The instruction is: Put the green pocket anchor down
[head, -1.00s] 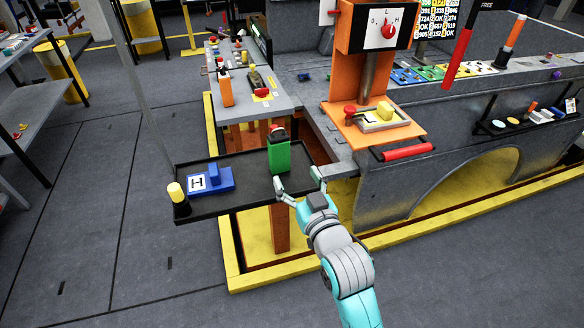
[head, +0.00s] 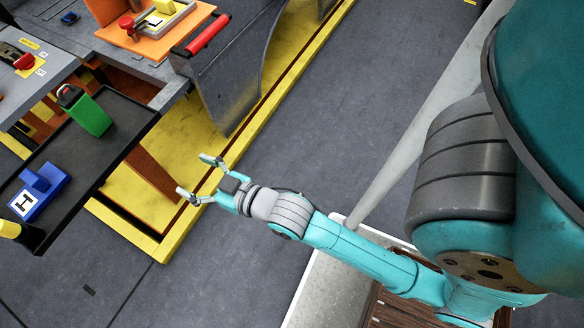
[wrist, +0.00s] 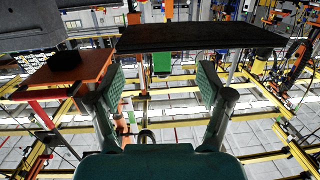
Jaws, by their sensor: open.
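The green pocket anchor (head: 92,117) is a green block with a dark and red top. It stands on the black tray (head: 118,115), near the tray's far side, in the head view. My gripper (head: 197,176) is open and empty, apart from the block and off the tray's right side. In the wrist view, a green part (wrist: 162,62) shows between and beyond the spread fingers of my gripper (wrist: 160,76), at the edge of the dark tray (wrist: 215,38).
A blue block marked H (head: 38,192) and a yellow-topped post (head: 10,229) are on the tray's near part. Yellow edging (head: 165,243) runs below; grey floor is clear to the right.

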